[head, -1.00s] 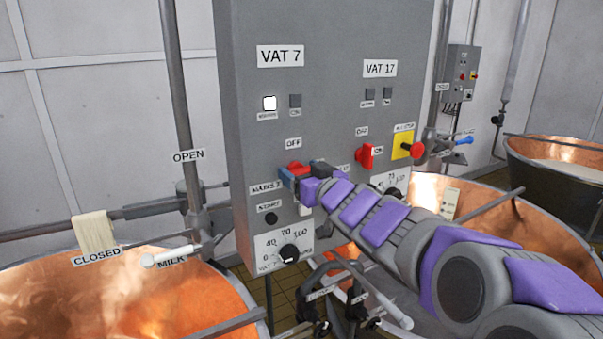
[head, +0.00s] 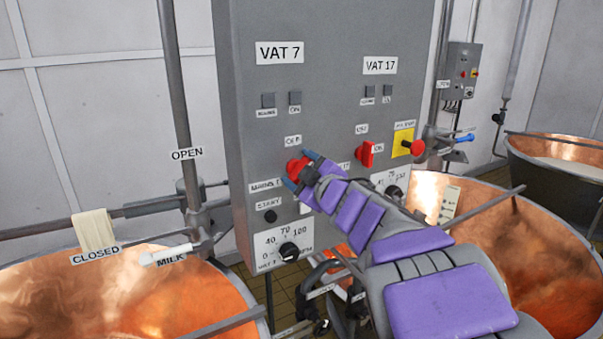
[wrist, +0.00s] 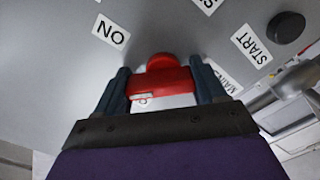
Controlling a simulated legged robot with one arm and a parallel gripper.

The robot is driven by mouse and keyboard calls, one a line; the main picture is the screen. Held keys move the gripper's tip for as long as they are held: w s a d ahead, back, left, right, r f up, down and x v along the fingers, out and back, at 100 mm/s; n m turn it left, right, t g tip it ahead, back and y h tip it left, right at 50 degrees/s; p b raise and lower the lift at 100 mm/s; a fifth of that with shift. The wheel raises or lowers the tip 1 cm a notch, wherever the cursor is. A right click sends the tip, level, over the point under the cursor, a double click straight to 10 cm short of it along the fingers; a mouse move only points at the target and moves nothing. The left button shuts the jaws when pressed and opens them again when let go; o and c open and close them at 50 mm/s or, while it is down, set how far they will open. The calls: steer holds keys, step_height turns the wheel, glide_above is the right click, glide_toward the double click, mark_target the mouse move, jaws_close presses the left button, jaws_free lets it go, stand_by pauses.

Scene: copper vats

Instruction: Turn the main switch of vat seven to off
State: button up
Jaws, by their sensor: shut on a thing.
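The red main switch of vat seven (head: 294,166) sits on the grey control panel below the "OFF" label (head: 292,139) and above the "MAINS 7" label (head: 265,185). My gripper (head: 299,171) is shut on it, with the blue fingers on either side and rolled to a slant. In the wrist view, the red handle (wrist: 160,90) lies between the two fingertips of my gripper (wrist: 163,84). The vat seven mains lamp (head: 268,100) is dark.
The vat 17 red switch (head: 366,154) and a red button on a yellow plate (head: 416,147) sit to the right on the same panel. A black start button (head: 270,216) and a dial (head: 289,251) are below. Copper vats (head: 110,300) stand at both sides.

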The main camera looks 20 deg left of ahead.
steer(key=n+b, duration=0.1)
steer(key=n, duration=0.2)
steer(key=shift+s+a+n, duration=0.1)
steer(key=shift+n, duration=0.3)
steer(key=n+b, duration=0.2)
steer(key=n, duration=0.2)
steer(key=shift+s+a+f, duration=0.1)
steer(key=shift+f, duration=0.05)
steer(key=shift+n, duration=0.3)
steer(key=shift+f, duration=0.15)
steer(key=o, duration=0.9)
steer(key=shift+s, duration=0.1)
steer(key=shift+c, duration=0.2)
steer(key=shift+o, duration=0.9)
steer(key=shift+s+a+r, duration=0.15)
steer(key=shift+s+r, duration=0.1)
steer(key=shift+w, duration=0.1)
steer(key=shift+f, duration=0.1)
